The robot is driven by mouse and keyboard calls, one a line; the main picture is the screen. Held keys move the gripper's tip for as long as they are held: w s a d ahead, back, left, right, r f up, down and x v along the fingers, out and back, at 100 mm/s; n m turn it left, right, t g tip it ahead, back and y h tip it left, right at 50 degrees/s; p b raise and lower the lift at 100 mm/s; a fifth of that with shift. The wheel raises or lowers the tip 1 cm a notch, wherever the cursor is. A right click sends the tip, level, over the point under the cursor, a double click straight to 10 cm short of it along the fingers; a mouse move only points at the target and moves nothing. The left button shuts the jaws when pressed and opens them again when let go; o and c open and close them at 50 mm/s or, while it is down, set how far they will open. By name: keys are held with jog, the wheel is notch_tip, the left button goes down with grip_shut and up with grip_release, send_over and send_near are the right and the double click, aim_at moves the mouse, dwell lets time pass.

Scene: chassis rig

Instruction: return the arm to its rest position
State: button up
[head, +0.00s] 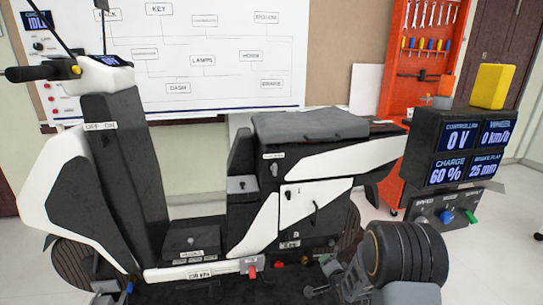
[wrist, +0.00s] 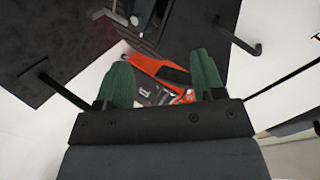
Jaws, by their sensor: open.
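My arm shows at the lower right in the head view as dark, rounded links (head: 405,252), in front of the scooter's rear end. My gripper (wrist: 163,78) shows in the wrist view with its two green fingers spread wide apart. It is open, and nothing is held between the fingers. An orange and black object (wrist: 158,66) shows beyond the fingers, apart from them; what it is I cannot tell. The fingertips are not clear in the head view.
A black and white scooter (head: 300,190) fills the middle and left. A display box (head: 468,150) with a yellow block (head: 491,86) on top stands at the right. Behind are a whiteboard (head: 215,70) and an orange tool panel (head: 425,60).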

jog(key=s+r+n+g+h+p, duration=0.1)
jog(key=s+r+p, duration=0.15)
jog(key=r, duration=0.55)
jog(key=s+r+n+g+p, duration=0.1)
jog(key=r+n+p, duration=0.15)
jog(key=r, duration=0.55)
jog(key=s+a+r+n+g+p, duration=0.1)
jog(key=s+r+n+g+p, duration=0.2)
jog(key=s+r+p, duration=0.5)
jog(key=s+a+r+n+g+p, duration=0.2)
jog(key=s+r+n+g+p, duration=0.2)
jog(key=s+r+p, duration=0.4)
jog(key=s+r, duration=0.6)
jog(key=r, duration=0.4)
jog(key=shift+s+a+r+n, duration=0.25)
jog(key=shift+s+a+n, duration=0.05)
jog(key=shift+s+n, duration=0.1)
jog(key=shift+c, duration=0.2)
grip_shut()
